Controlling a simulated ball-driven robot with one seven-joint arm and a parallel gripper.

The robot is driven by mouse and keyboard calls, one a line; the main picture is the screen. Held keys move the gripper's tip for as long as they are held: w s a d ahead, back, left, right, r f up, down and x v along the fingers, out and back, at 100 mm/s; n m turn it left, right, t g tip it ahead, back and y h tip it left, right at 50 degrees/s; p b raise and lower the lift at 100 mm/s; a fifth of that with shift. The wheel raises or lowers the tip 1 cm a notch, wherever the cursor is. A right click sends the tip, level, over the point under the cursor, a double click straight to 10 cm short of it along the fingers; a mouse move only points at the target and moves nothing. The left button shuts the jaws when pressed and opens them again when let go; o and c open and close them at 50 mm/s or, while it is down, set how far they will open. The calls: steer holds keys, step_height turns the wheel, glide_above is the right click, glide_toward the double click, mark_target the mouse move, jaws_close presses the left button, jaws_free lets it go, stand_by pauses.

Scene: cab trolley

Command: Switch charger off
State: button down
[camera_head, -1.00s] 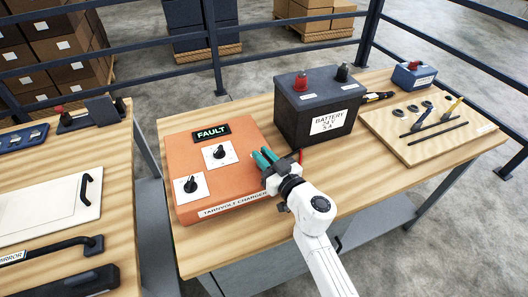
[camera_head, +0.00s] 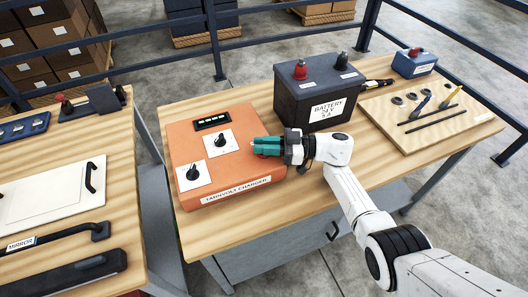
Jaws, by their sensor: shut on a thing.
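The orange Tarnvolt charger (camera_head: 240,182) lies on the middle bench. Its top carries two black rotary knobs on white plates, a left knob (camera_head: 193,173) and a right knob (camera_head: 221,141). A dark display (camera_head: 212,122) above them shows a row of light bars. My gripper (camera_head: 262,147), with teal fingers, reaches in from the right over the charger's right edge. Its fingertips are just right of the right knob's plate and apart from that knob. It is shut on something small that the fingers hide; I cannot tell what.
A dark battery (camera_head: 312,92) with red and black terminals stands behind my gripper. A wooden board (camera_head: 440,142) with rings and tools lies to the right, a small blue box (camera_head: 414,66) behind it. The left bench (camera_head: 120,150) holds a white panel and other parts. Bench wood before the charger is clear.

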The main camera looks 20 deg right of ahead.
steer(key=n+g+b, duration=0.1)
steer(key=g+b, duration=0.1)
steer(key=n+g+y+b, duration=0.1)
steer(key=b, duration=0.2)
steer(key=n+g+b, duration=0.1)
steer(key=g+b, duration=0.1)
steer(key=shift+w+f+n+g+y+b, duration=0.1)
steer(key=shift+f+n+g+y+b, duration=0.2)
steer(key=shift+n+g+b, duration=0.4)
steer(key=shift+b, duration=0.45)
steer(key=shift+a+r+n+g+b, duration=0.1)
steer(key=shift+r+n+g+b, duration=0.2)
steer(key=shift+g+b, duration=0.4)
steer(key=c, duration=1.1)
jaws_free()
steer(key=shift+c, duration=0.2)
